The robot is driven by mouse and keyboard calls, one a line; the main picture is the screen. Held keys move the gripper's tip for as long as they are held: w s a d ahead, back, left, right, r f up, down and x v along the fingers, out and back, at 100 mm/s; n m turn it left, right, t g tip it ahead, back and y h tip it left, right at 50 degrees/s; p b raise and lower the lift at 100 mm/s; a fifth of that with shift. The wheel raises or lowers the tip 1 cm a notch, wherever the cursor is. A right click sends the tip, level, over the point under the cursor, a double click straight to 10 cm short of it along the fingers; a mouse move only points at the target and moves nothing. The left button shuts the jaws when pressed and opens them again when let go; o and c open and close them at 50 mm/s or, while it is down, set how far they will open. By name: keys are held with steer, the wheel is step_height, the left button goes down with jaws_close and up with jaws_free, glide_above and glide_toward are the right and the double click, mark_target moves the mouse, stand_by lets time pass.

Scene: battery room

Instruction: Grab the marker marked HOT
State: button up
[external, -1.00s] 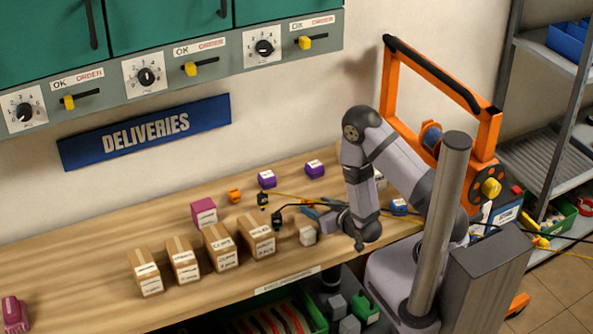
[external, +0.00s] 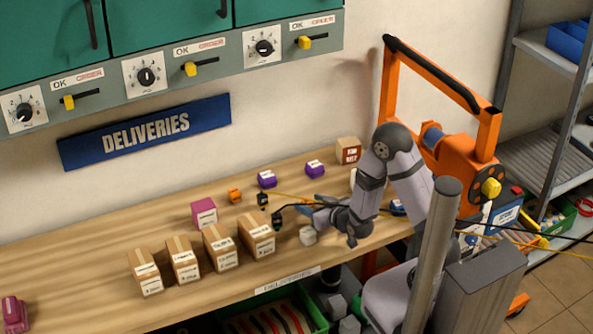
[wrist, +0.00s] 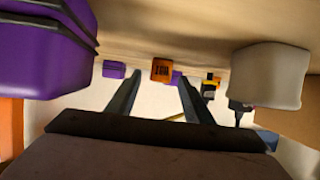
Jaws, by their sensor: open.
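A small orange block (external: 235,195) stands on the bench left of my gripper. In the wrist view an orange block (wrist: 162,71) with dark lettering shows straight ahead between the fingers, beyond their tips; its lettering is too small to read surely. My gripper (external: 306,204) is low over the bench, open and pointing left. In the wrist view the space between its fingers (wrist: 160,82) is empty. No marker can be surely read as HOT.
Purple blocks (external: 267,179) (external: 315,168) stand behind, a magenta box (external: 205,213) left. A pale cube (external: 307,235) sits in front of my gripper. Several cardboard boxes (external: 225,248) line the front. A brown box (external: 348,150) stands at the back. Black clips (external: 278,217) with cables lie near the fingers.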

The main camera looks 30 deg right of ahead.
steer(key=shift+b+x, duration=1.05)
steer(key=shift+b, duration=0.6)
steer(key=shift+w+f, duration=0.15)
steer(key=c, duration=1.1)
